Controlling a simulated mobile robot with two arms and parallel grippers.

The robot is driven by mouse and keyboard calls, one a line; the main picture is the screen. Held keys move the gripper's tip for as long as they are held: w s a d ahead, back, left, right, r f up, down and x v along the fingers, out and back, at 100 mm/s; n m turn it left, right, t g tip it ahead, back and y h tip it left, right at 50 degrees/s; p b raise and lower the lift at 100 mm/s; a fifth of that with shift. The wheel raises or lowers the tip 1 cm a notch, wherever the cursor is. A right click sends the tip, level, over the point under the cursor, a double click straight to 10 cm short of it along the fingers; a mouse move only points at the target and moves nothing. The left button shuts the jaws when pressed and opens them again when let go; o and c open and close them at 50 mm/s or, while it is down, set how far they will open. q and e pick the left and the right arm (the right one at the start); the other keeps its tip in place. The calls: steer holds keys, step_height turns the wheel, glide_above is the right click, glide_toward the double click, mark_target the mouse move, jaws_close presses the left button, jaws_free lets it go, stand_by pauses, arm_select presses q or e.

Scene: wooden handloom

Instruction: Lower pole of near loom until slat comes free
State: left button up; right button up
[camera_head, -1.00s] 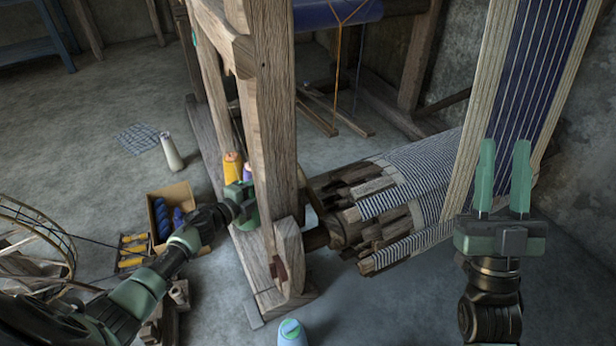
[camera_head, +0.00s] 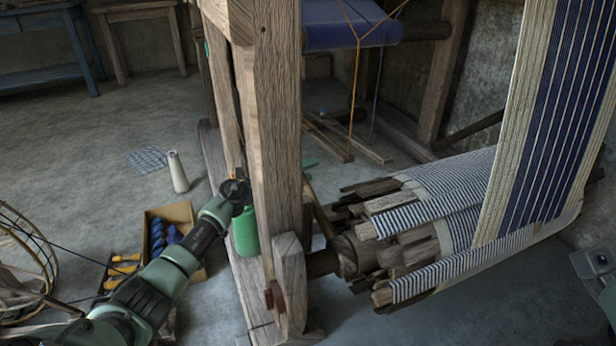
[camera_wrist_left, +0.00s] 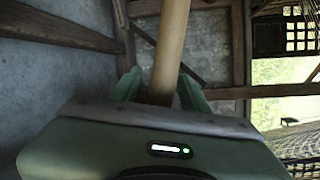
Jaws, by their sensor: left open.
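The near loom's post (camera_head: 272,130) stands in the middle of the head view. A thin pole (camera_head: 318,208) slants down behind it toward the cloth beam. Wooden slats (camera_head: 385,203) show at the end of the striped cloth roll (camera_head: 455,190); I cannot tell which one the task means. My left gripper's body (camera_head: 245,232) is beside the post, its fingers mostly hidden behind it. In the left wrist view a light wooden pole (camera_wrist_left: 171,45) passes between the parted fingers of my left gripper (camera_wrist_left: 160,88). Part of my right arm (camera_head: 597,265) shows at the right edge; its fingers are not visible.
A box (camera_head: 177,214) with blue spools and a tray (camera_head: 120,269) of yellow spools lie left of the loom. A white cone (camera_head: 177,172) stands on the floor. A spinning wheel (camera_head: 25,245) is at the left edge. Blue-striped warp (camera_head: 560,110) hangs at right.

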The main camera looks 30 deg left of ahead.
arm_select(q)
steer(key=shift+w+d, duration=0.15)
steer(key=shift+w, duration=0.15)
jaws_close()
steer(key=shift+f, duration=0.1)
stand_by(1.2)
